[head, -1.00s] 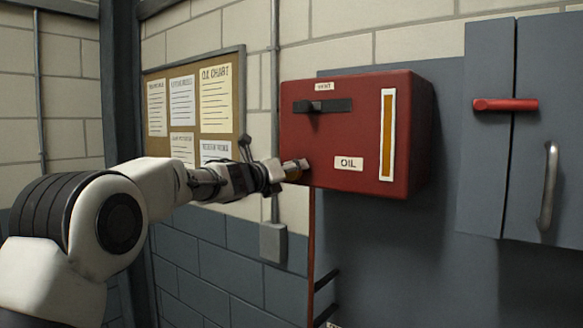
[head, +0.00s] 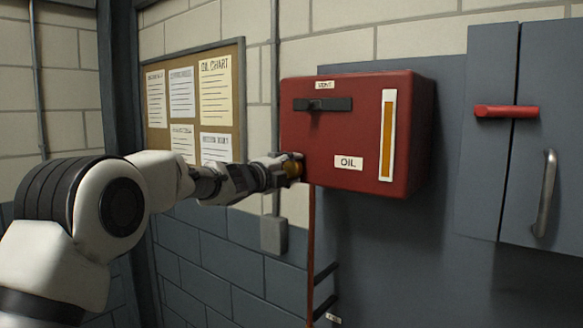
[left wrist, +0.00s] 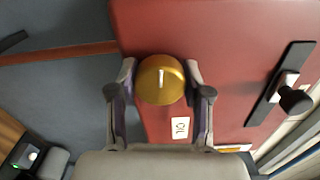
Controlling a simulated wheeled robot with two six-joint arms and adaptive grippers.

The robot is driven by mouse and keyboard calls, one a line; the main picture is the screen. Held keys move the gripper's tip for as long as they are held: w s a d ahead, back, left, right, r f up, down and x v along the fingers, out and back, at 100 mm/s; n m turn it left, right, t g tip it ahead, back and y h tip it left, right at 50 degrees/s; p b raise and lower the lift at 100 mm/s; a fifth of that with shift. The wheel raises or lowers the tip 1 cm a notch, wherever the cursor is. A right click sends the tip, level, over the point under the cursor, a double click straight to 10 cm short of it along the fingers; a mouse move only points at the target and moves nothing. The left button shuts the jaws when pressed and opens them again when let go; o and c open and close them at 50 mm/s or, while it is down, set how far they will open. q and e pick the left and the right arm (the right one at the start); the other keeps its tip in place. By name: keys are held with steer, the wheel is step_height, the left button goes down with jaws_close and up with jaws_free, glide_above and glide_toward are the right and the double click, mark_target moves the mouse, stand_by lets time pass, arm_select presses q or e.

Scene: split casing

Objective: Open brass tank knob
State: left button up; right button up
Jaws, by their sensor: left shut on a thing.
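The brass knob (left wrist: 160,80) is round with a white line on its face. It sits on the red oil tank (head: 355,125), at the tank's lower left in the head view. My left gripper (left wrist: 160,88) has its fingers on both sides of the knob, shut on it. The white line runs roughly along the fingers' direction in the wrist view. My right gripper is not in view.
A dark vent slider (head: 322,104) and an amber sight gauge (head: 388,135) are on the tank's front. A thin red pipe (head: 311,240) runs down below the tank. A grey cabinet (head: 560,130) with a red handle (head: 506,112) stands to the right.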

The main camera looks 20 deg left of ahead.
arm_select(q)
steer(key=shift+n, duration=0.6)
steer(key=o, duration=1.2)
steer(key=shift+w+d, duration=0.1)
steer(key=shift+w, duration=0.05)
steer(key=shift+s+a, duration=0.25)
steer(key=shift+s, duration=0.25)
steer(key=v, duration=1)
steer(key=shift+s, duration=0.35)
